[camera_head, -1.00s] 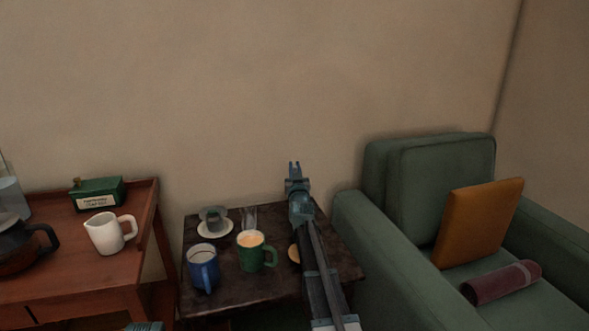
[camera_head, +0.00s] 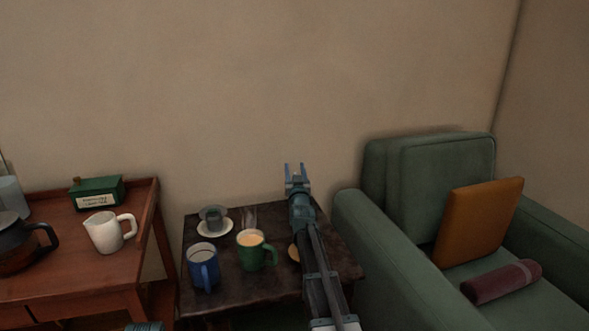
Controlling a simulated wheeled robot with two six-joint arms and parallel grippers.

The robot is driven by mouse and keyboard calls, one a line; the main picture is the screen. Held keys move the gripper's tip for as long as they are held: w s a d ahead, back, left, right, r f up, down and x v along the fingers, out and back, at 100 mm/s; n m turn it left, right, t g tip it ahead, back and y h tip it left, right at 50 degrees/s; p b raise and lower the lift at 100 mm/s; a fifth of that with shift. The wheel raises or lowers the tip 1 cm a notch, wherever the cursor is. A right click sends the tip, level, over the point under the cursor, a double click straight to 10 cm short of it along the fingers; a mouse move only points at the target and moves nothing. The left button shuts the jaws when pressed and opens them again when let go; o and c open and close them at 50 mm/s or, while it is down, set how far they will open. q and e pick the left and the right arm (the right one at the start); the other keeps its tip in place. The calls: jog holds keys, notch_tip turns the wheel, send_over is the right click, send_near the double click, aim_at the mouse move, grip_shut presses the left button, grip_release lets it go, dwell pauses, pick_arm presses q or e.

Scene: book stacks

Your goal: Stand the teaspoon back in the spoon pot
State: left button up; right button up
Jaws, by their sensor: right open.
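My right gripper (camera_head: 295,169) is open and empty, its fingers pointing up in front of the bare wall, above the back of the dark side table (camera_head: 240,288). No teaspoon can be made out. No spoon pot is clearly recognisable; a small grey-green vessel (camera_head: 213,216) stands on a white saucer (camera_head: 215,230) at the table's back left. Faint pale streaks show behind the green mug, too blurred to identify. My right arm hides part of the table's right side. Only a teal bit of my left arm shows at the bottom edge; its fingers are out of view.
A blue mug (camera_head: 203,270) and a filled green mug (camera_head: 251,252) stand on the table. A tan round thing (camera_head: 294,253) is partly behind my arm. A wooden desk with a white jug (camera_head: 107,233) is left; a green armchair (camera_head: 400,230) is close on the right.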

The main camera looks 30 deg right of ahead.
jog(key=b+v, duration=0.2)
jog(key=v, duration=0.8)
jog(key=shift+s, duration=0.2)
jog(key=shift+a+f, duration=0.1)
jog(key=shift+f, duration=0.05)
dwell(0.5)
